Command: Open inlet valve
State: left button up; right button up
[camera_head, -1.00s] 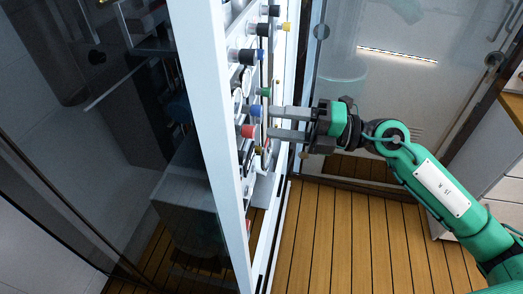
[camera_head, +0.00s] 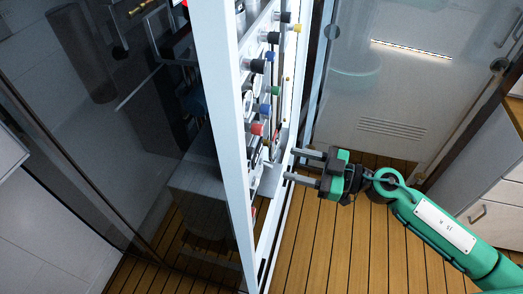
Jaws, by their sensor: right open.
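The fill panel (camera_head: 229,120) stands upright with a white frame and is seen at a steep angle. Its face carries several knobs: black (camera_head: 258,66), yellow (camera_head: 297,28), green (camera_head: 276,90), blue (camera_head: 265,109) and red (camera_head: 257,129). I cannot tell which of them is the inlet valve. My right gripper (camera_head: 297,166) points left toward the panel, below and to the right of the red knob. Its two fingers are apart with nothing between them. My left gripper is not in view.
Wooden floor (camera_head: 335,240) lies clear below the right arm. A glass door (camera_head: 400,90) stands behind, and a drawer cabinet (camera_head: 490,190) is at the right. A dark glass pane (camera_head: 60,150) is left of the panel.

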aim_at(253, 153)
jog(key=p+x, duration=0.1)
jog(key=x, duration=0.9)
jog(key=shift+p, duration=0.35)
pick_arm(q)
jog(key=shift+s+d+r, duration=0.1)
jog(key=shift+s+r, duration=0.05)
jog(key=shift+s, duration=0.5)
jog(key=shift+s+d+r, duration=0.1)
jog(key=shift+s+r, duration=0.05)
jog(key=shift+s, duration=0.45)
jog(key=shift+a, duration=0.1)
pick_arm(e)
jog(key=shift+c, duration=0.7)
jog(key=c, duration=0.7)
jog(key=shift+c, duration=0.6)
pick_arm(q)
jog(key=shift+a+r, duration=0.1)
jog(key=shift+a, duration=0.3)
